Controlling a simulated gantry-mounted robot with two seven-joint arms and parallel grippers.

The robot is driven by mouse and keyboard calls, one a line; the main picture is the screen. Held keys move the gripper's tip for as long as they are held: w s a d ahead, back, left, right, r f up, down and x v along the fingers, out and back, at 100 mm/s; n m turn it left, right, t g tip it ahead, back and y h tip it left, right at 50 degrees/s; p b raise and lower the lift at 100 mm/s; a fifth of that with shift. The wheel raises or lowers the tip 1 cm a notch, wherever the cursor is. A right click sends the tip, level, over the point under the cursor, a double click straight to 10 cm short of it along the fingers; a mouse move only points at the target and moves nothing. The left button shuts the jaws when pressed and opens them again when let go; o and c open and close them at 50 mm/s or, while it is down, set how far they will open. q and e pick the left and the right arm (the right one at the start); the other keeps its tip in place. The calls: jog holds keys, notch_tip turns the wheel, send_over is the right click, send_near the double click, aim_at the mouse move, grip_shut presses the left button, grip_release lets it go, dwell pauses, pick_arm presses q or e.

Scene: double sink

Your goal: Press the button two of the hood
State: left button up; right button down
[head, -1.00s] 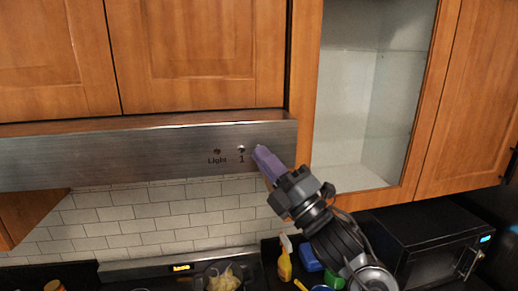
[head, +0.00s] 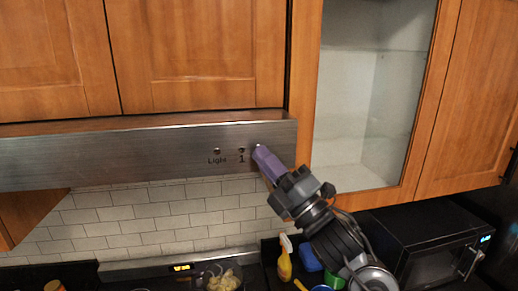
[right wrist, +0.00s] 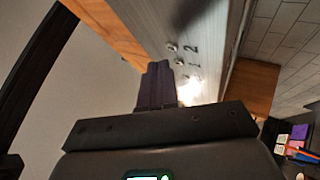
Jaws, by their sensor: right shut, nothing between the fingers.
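The steel hood (head: 120,157) runs under the upper cabinets in the head view. Its front has a Light button (head: 217,151) and a button marked 1 (head: 241,150). My right gripper (head: 258,152) is shut and empty, its purple fingertips at the hood front just right of button 1, covering that spot. In the right wrist view the fingertips (right wrist: 158,66) are beside the hood face (right wrist: 215,30), where the labels 1 and 2 show. The button by label 2 (right wrist: 172,47) is close to the fingertips. I cannot tell whether they touch. My left gripper is not in view.
An open-fronted or glass cabinet (head: 345,150) stands right of the hood. A black microwave (head: 430,245) sits below it. A yellow spray bottle (head: 285,262) and a pan of food (head: 225,280) are lower down. Tiled wall (head: 150,215) lies behind.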

jog(key=shift+w, duration=0.15)
dwell(0.4)
jog(key=shift+w+a, duration=0.15)
jog(key=shift+w, duration=0.3)
dwell(0.6)
jog(key=shift+s, duration=0.1)
jog(key=shift+s+b, duration=0.35)
jog(key=shift+s, duration=0.15)
jog(key=s+d+b, duration=0.1)
jog(key=s, duration=0.4)
jog(key=shift+s+d+b, duration=0.35)
jog(key=shift+s+b, duration=0.05)
jog(key=shift+f, duration=0.1)
dwell(0.4)
